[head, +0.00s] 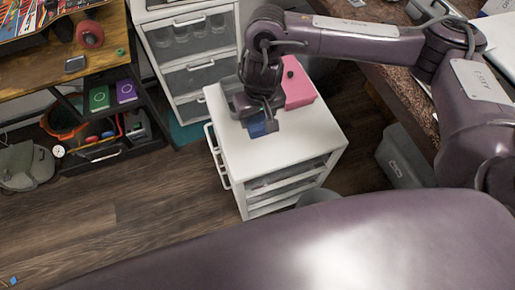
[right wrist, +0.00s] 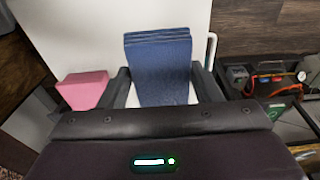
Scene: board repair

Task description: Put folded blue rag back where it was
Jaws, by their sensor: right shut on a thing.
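The folded blue rag (head: 258,128) shows over the white top of a small drawer cabinet (head: 305,138), partly hidden by my right gripper (head: 262,120). In the right wrist view, the rag (right wrist: 159,62) stands out between the two dark fingers of my right gripper (right wrist: 163,92), its folded layers showing at the far edge. The gripper is shut on it. I cannot tell whether the rag touches the cabinet top. My left gripper is not in view.
A pink block (head: 298,88) is on the cabinet top beside the gripper; it also shows in the right wrist view (right wrist: 83,90). A taller drawer unit (head: 190,50) stands behind. A wooden shelf bench (head: 60,65) is at left. The cabinet top's front is clear.

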